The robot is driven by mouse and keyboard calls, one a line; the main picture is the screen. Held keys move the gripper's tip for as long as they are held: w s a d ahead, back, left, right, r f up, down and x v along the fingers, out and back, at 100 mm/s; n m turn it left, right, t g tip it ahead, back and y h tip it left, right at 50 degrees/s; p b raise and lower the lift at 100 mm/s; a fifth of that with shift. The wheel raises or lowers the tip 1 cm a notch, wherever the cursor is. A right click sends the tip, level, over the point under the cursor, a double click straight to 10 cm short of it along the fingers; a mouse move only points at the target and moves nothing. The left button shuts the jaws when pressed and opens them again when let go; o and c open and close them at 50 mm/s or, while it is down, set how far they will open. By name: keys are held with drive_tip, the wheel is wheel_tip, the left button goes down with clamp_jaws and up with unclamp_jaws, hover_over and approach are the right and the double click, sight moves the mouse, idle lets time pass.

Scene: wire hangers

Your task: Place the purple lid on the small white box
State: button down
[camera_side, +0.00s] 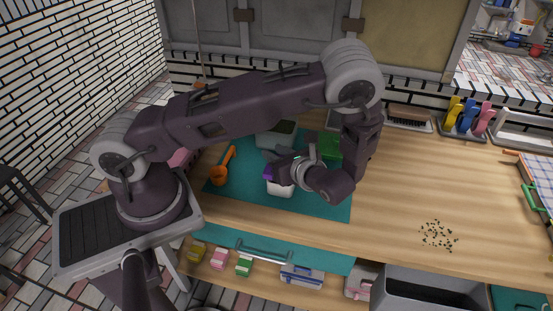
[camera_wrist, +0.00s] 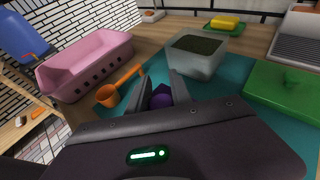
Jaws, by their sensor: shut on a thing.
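The purple lid (camera_side: 268,174) is at my gripper, over the small white box (camera_side: 280,188) on the teal mat (camera_side: 325,209). My gripper (camera_side: 272,163) is shut on the lid. In the wrist view the lid (camera_wrist: 161,98) shows between the two fingers of my gripper (camera_wrist: 158,90). The white box stands upright, and my gripper hides part of its top. I cannot tell whether the lid touches the rim. The box cannot be made out in the wrist view.
An orange scoop (camera_side: 221,172) lies left of the white box. A grey container with dark contents (camera_wrist: 198,54) stands behind, a pink basket (camera_wrist: 86,65) to the left and a green lidded box (camera_wrist: 283,90) to the right.

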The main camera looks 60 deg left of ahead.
drive_tip(key=shift+f, duration=0.75)
drive_tip(key=shift+f, duration=0.1)
drive_tip(key=shift+f, duration=0.35)
drive_tip(key=shift+f, duration=0.15)
drive_tip(key=c, duration=1.2)
unclamp_jaws()
drive_tip(key=shift+o, duration=0.2)
